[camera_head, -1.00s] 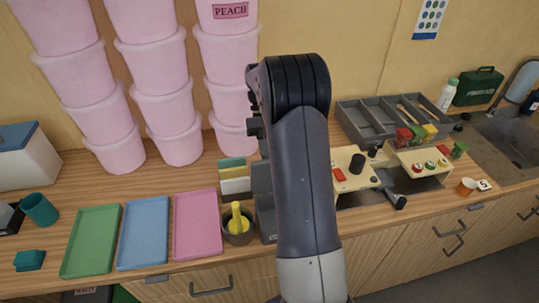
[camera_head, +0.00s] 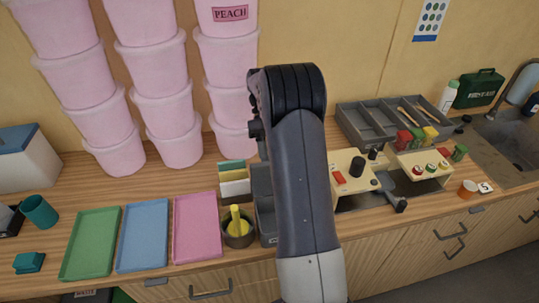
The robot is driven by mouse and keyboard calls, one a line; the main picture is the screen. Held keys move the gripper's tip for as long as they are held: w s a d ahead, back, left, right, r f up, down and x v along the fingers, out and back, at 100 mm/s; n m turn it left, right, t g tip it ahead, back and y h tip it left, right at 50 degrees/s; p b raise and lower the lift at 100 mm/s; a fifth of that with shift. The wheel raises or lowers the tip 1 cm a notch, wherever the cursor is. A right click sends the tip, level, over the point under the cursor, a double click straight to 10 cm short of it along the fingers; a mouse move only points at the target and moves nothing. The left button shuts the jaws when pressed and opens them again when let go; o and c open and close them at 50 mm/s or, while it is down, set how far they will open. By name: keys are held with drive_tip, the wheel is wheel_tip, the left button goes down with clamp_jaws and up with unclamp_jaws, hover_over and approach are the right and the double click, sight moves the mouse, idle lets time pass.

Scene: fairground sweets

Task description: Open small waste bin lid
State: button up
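At the bottom left edge, below the counter, a dark box front with a label that seems to read "WAST..." (camera_head: 84,293) just shows; it may be the small waste bin. Most of it is cut off by the picture edge and the counter, and I cannot see its lid. My arm rises through the middle of the picture and bends over at the top. Only dark parts of its far section show at its left side. My gripper's fingers are hidden behind the arm.
The counter holds green (camera_head: 90,243), blue (camera_head: 143,233) and pink (camera_head: 197,228) trays, a bowl with a yellow tool (camera_head: 238,228), and a grey divided organiser (camera_head: 365,130). Stacked pink tubs (camera_head: 160,90) line the wall. Drawers with handles (camera_head: 211,292) lie below the counter.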

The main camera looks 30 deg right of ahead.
drive_tip(key=shift+s+a+f, duration=0.1)
drive_tip(key=shift+s+a, duration=0.1)
idle(0.3)
